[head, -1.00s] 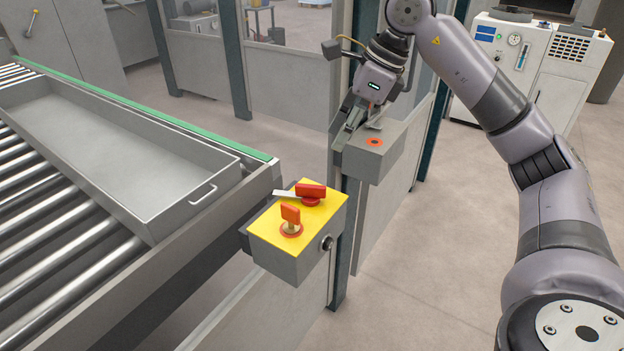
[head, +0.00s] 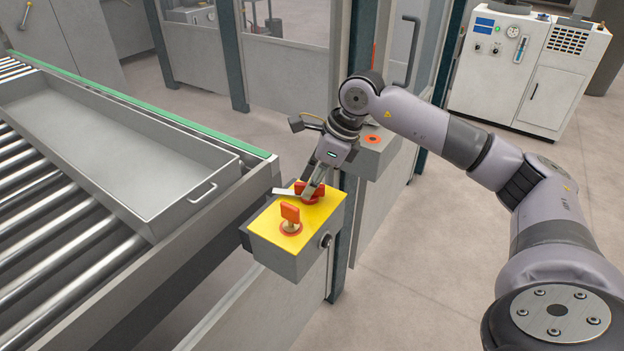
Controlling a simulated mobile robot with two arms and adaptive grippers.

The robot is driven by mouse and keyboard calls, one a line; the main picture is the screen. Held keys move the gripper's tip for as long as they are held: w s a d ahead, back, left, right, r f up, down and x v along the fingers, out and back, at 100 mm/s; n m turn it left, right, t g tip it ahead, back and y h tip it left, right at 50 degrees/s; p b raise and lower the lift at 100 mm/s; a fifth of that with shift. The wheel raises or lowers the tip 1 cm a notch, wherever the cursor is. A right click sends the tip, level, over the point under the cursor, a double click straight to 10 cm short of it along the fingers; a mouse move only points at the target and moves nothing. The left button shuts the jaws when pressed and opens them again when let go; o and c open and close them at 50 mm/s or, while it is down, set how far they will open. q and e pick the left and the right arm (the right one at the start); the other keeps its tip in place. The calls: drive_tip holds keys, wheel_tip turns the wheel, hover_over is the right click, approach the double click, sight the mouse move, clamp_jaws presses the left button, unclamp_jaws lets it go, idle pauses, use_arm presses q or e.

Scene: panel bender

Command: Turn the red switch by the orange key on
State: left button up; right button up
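The red switch (head: 299,187) sits toward the back of the yellow top of a small grey control box (head: 268,222). A flat pale piece sticks out to its left. The orange key (head: 290,213) stands upright in a red-ringed lock in front of the switch. My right gripper (head: 313,190) points down at the red switch, and its fingers overlap and partly hide the handle. Whether they touch or close on it cannot be made out. My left gripper is not in view.
A second grey box with an orange-ringed button (head: 373,139) stands just behind my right gripper. A grey tray (head: 178,221) lies on the roller conveyor (head: 60,262) at left. A white cabinet (head: 525,75) stands at the back right. Floor is clear between.

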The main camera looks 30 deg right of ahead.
clamp_jaws()
idle(0.8)
